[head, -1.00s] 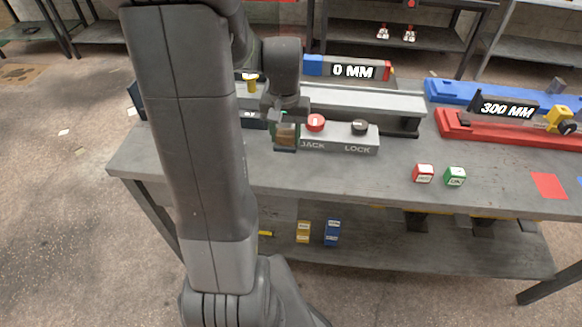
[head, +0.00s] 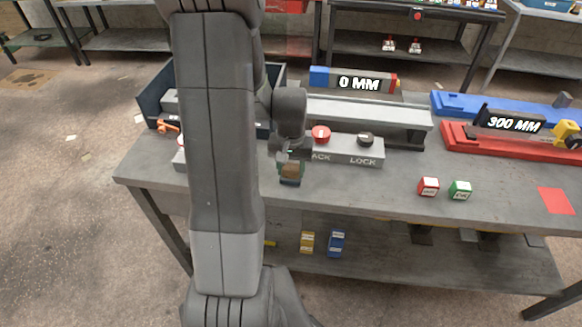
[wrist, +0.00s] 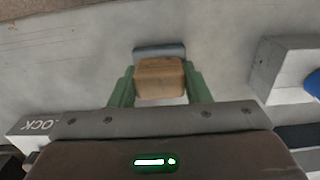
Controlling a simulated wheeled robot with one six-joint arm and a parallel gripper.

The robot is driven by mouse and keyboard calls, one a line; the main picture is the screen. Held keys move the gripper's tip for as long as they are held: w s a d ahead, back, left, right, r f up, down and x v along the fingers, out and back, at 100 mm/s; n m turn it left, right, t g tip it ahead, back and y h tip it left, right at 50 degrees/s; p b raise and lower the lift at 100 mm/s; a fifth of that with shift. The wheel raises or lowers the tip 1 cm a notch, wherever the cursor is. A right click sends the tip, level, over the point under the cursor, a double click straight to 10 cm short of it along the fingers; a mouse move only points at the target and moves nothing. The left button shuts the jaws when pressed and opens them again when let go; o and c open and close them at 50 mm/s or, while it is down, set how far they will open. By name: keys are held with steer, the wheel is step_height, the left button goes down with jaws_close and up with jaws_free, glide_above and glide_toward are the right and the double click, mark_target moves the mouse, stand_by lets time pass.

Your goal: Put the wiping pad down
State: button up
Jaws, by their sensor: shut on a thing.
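The wiping pad is a tan block (wrist: 160,82) with a blue-grey pad face (wrist: 158,51) at its far end in the wrist view. My gripper (wrist: 160,88) is shut on the block, with one green finger at each side. In the head view the pad (head: 290,172) hangs below my gripper, over the grey bench (head: 390,200), left of the control box and near the front edge. I cannot tell whether the pad touches the bench top.
The control box (head: 347,150) marked LOCK has a red knob and a black knob. Red (head: 428,187) and green (head: 460,190) cubes stand to the right. A dark open tray (head: 150,98) is at the back left. Bare bench lies between pad and cubes.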

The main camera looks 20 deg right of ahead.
mark_target(291, 166)
steer(key=o, duration=0.9)
steer(key=shift+f, duration=0.1)
step_height(291, 166, up, 12)
steer(key=shift+r, duration=0.2)
step_height(291, 166, down, 12)
steer(key=shift+f, duration=0.15)
steer(key=shift+w+r, duration=0.1)
steer(key=shift+r, duration=0.85)
